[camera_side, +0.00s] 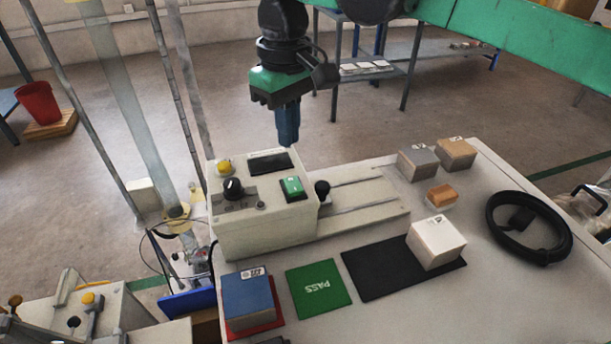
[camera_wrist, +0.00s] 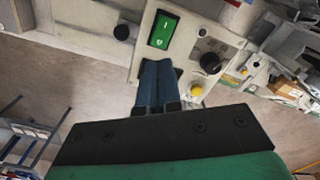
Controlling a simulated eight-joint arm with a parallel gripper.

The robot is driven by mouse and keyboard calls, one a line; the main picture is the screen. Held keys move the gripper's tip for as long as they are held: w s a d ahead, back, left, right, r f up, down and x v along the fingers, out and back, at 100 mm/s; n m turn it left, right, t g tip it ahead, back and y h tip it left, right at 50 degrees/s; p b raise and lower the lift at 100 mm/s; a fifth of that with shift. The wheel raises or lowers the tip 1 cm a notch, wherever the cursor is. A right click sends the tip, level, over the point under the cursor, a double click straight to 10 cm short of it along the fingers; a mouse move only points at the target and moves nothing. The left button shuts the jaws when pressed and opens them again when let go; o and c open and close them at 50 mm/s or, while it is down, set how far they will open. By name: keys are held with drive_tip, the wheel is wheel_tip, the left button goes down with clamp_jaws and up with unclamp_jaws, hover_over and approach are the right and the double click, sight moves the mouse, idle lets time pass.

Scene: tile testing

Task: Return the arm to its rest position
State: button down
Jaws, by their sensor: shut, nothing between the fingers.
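My gripper (camera_side: 288,124) hangs above and behind the control box in the side view, with its blue fingers pointing down, together and empty. In the wrist view my gripper (camera_wrist: 158,75) shows its two fingers side by side with nothing between them. The control box (camera_side: 262,228) has a green switch (camera_side: 293,188), a black knob (camera_side: 233,188), a yellow button (camera_side: 224,167) and a dark display (camera_side: 270,163). The wrist view also shows the green switch (camera_wrist: 163,29), the black knob (camera_wrist: 210,63) and the yellow button (camera_wrist: 195,89). I cannot tell the exact gap between fingertips and box.
A blue tile block (camera_side: 248,298) sits on a red pad (camera_side: 264,328). A green PASS pad (camera_side: 318,288) is bare. A white block (camera_side: 436,243) stands on a black mat (camera_side: 376,272). Grey (camera_side: 418,162), tan (camera_side: 456,153) and orange (camera_side: 441,195) blocks and a black coil (camera_side: 567,243) lie right.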

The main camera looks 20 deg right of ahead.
drive_tip(key=shift+r, duration=0.4)
drive_tip(key=shift+d+r, duration=0.1)
drive_tip(key=shift+d, duration=0.1)
drive_tip(key=s+d+r+m+t, duration=0.1)
drive_tip(key=s+d+m+t, duration=0.15)
drive_tip(key=d, duration=0.65)
drive_tip(key=s+d+m+t, duration=0.2)
drive_tip(key=s+d+t, duration=0.15)
drive_tip(key=d, duration=0.65)
drive_tip(key=s+d+f+m+t, duration=0.1)
drive_tip(key=s+d+f, duration=0.4)
drive_tip(key=s, duration=0.1)
drive_tip(key=shift+f+m, duration=0.1)
drive_tip(key=shift+m, duration=0.15)
